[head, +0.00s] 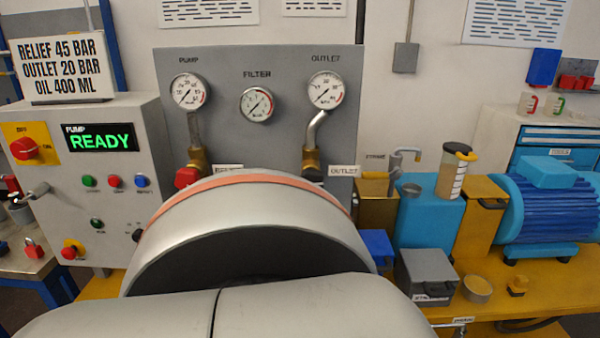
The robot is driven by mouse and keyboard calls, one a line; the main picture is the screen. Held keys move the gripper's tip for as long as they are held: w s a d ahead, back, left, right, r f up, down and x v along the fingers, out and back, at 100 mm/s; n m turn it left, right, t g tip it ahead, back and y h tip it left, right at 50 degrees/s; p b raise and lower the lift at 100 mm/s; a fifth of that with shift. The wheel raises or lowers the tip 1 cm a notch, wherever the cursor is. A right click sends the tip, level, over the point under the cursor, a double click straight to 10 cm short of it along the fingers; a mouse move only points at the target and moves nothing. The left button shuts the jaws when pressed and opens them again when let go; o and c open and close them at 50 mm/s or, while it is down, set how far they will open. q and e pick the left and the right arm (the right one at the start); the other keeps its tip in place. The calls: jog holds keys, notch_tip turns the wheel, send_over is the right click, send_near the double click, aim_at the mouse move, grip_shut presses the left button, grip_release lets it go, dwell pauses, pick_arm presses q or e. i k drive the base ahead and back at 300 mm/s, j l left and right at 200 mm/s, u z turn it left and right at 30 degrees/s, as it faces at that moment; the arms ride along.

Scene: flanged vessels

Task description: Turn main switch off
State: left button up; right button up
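The main switch (25,148) is a red rotary knob on a yellow plate, at the upper left of the grey control cabinet (87,213) in the head view. OFF is marked above the knob and ON to its right. The knob's handle appears to point right, toward ON. The pump display (99,138) beside it is lit green and reads READY. Neither of my grippers shows in the head view, so their state and distance from the switch cannot be seen.
Small buttons (115,181) and a red-yellow knob (72,249) sit lower. Large grey rounded shapes fill the bottom middle and hide the bench there. The gauge panel (257,128) stands behind.

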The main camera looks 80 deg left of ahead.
aim_at(24, 148)
jog(key=u, duration=3.75)
